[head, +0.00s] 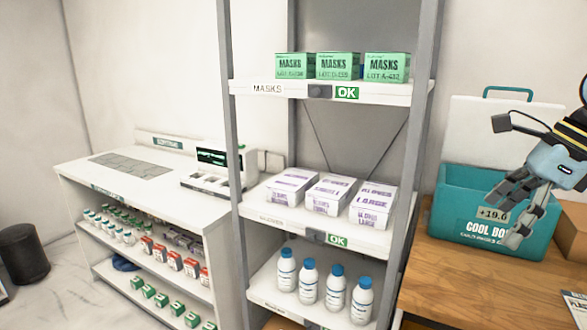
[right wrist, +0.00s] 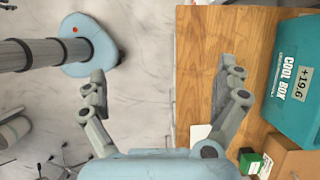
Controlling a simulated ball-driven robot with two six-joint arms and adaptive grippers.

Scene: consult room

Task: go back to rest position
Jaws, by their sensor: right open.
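My right gripper (head: 508,212) is at the right of the head view, in front of the teal cool box (head: 455,205) as seen from the head. In the right wrist view my right gripper (right wrist: 160,75) has its two fingers spread wide with nothing between them. The floor and the edge of the wooden table (right wrist: 200,50) show between and behind the fingers. The cool box also shows at the right of the wrist view (right wrist: 285,125), apart from the fingers. My left gripper shows in neither view.
A shelf rack (head: 228,130) holds green mask boxes (head: 337,66), white glove boxes (head: 328,194) and several blue-capped bottles (head: 309,282). A white counter (head: 130,185) with stocked shelves stands left, near a dark bin (head: 23,253). A cardboard box (right wrist: 292,160) and small green box (right wrist: 250,161) sit on the table.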

